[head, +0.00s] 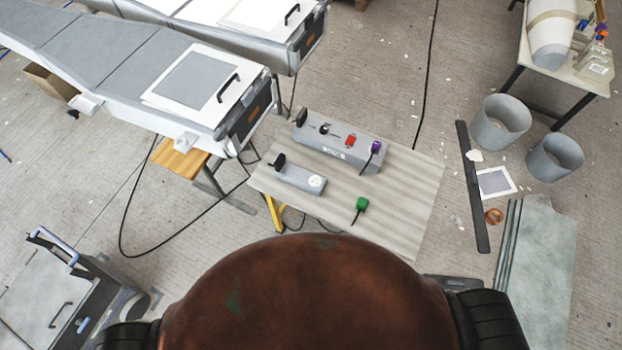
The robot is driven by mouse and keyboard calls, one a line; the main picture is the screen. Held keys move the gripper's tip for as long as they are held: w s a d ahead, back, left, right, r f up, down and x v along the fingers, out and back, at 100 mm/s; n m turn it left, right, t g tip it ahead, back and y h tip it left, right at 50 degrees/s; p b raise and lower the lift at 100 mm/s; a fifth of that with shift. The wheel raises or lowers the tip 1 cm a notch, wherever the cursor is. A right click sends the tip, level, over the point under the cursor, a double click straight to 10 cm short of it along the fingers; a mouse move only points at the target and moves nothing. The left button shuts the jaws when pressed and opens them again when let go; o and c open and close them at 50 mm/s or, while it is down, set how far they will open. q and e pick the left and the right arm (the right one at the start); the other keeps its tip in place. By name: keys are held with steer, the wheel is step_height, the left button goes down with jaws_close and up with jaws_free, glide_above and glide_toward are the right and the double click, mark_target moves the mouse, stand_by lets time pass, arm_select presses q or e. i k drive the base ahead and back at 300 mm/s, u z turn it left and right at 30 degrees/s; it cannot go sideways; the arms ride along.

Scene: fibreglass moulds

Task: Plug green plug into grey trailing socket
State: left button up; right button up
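The green plug (361,204) lies on the wooden-topped table (420,200), with a short dark cable trailing from it towards the near edge. The grey trailing socket (298,177) is a small grey block on the same table, to the left of the plug and apart from it. Its round white socket face is at its right end and looks empty. A black part stands at its left end. Neither of my grippers shows in the head view.
A larger grey box with a red switch (350,140) and a purple plug (376,147) sits behind the trailing socket. Long grey moulds (90,50) stand at the left. Two grey buckets (500,122) stand at the right. A large brown rounded shape (310,300) fills the foreground.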

mark_target(310, 181)
steer(key=u, duration=1.4)
steer(key=k, duration=0.85)
steer(key=z, duration=0.8)
